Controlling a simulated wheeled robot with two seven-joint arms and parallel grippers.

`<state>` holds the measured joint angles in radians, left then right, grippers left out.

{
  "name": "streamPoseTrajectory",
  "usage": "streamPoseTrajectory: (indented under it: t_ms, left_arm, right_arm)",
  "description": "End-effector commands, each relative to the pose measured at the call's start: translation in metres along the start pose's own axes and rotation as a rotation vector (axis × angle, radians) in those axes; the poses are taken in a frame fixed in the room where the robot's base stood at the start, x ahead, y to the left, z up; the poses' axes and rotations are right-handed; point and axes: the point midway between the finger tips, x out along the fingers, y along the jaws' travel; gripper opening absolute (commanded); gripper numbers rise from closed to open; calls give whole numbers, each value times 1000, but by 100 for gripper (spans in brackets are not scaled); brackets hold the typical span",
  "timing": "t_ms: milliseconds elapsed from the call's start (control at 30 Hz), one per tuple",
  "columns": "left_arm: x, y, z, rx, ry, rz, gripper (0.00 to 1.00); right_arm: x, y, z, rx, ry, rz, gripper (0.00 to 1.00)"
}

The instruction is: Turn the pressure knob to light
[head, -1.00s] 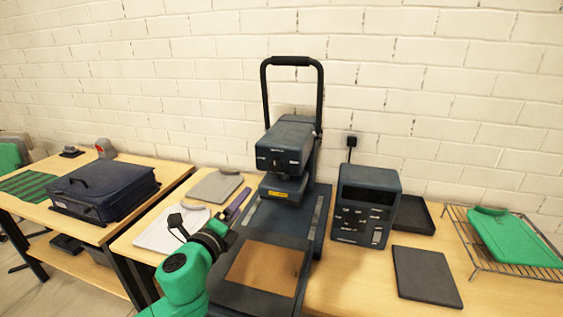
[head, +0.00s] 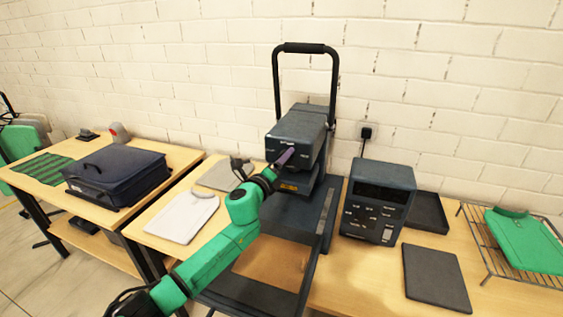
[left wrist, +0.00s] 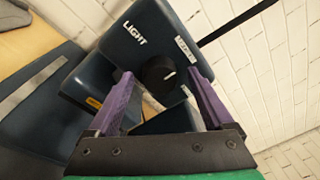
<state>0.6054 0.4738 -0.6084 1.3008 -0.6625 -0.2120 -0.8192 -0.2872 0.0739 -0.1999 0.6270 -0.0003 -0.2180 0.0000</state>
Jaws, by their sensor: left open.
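The dark heat press (head: 296,135) stands on the table, with the pressure knob hidden behind my left gripper in the head view. In the left wrist view the round black knob (left wrist: 157,77) sits on the front face of the press head (left wrist: 150,45). Its white mark points to the right, and the face carries a LIGHT label (left wrist: 141,33) and another, unreadable label at its right. My left gripper (head: 286,156) is at the press head's front. It is open, with its purple fingertips (left wrist: 158,73) on either side of the knob; contact cannot be told. My right gripper is not in view.
A control box (head: 378,200) stands right of the press, with a dark flat pad (head: 436,278) in front of it. A wire rack (head: 490,262) holds a green garment at far right. A white folded garment (head: 182,216) lies left of the press. The press's tall handle (head: 305,47) rises behind.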

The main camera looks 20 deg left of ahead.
Motion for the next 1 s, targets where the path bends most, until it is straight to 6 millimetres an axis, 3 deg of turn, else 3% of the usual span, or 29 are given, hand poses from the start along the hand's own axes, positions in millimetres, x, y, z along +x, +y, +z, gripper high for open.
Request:
streamPoseTrajectory:
  t_ms: [200,233,400,433,467,1000]
  left_arm:
    - [1,0,0,-1,0,1,85]
    - [1,0,0,-1,0,1,81]
    - [1,1,0,-1,0,1,16]
    - [1,1,0,-1,0,1,5]
    - [1,1,0,-1,0,1,0]
    - [0,3,-2,-149,-9,-12,0]
  right_arm:
    - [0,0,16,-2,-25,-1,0]
    - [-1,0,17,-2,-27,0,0]
    - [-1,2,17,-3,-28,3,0]
    - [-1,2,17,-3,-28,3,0]
    - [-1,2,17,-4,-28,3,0]
    - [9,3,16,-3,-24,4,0]
